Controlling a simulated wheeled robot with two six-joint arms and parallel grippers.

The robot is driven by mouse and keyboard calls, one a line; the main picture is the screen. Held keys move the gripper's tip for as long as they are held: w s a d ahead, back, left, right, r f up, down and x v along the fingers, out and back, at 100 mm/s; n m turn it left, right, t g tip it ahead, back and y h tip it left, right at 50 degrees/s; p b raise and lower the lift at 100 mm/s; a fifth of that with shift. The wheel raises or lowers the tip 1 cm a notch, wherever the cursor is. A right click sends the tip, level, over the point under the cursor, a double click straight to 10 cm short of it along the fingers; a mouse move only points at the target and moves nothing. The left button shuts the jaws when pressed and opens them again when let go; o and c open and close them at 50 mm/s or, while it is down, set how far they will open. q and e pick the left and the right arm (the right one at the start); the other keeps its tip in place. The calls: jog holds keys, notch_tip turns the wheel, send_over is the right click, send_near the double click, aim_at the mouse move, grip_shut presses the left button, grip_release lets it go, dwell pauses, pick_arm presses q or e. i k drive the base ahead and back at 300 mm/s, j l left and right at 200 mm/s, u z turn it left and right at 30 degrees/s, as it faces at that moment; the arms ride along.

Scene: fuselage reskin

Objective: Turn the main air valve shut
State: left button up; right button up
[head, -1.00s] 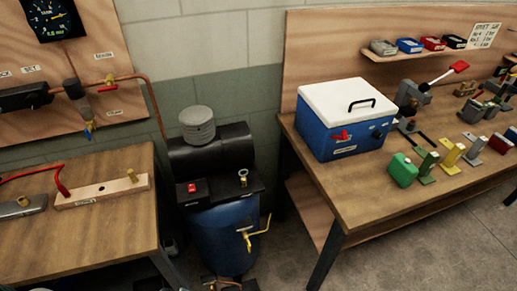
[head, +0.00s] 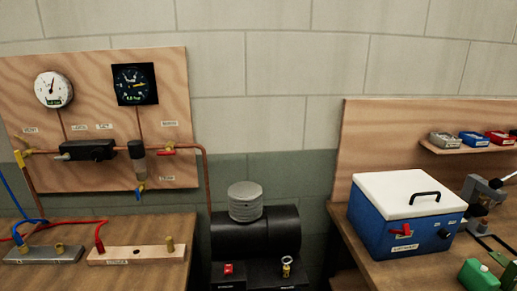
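A wooden panel (head: 70,95) on the wall at left carries copper air piping. A yellow valve (head: 22,157) sits at the panel's left end, under a small label (head: 30,130) too small to read surely. A red-handled valve (head: 167,151) sits on the right part of the pipe, its handle seeming to lie along the pipe. A blue-handled valve (head: 140,189) hangs below the filter (head: 137,158). I cannot tell for certain which one is the main air valve. Neither of my grippers shows.
A white gauge (head: 54,89) and a black gauge (head: 135,84) are on the panel. A bench (head: 150,229) with hoses and manifold blocks stands below it. A compressor (head: 255,233) stands between this bench and the right bench, which holds a blue box with a white lid (head: 408,220).

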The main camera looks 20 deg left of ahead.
aim_at(168, 152)
jog(key=u, duration=1.4)
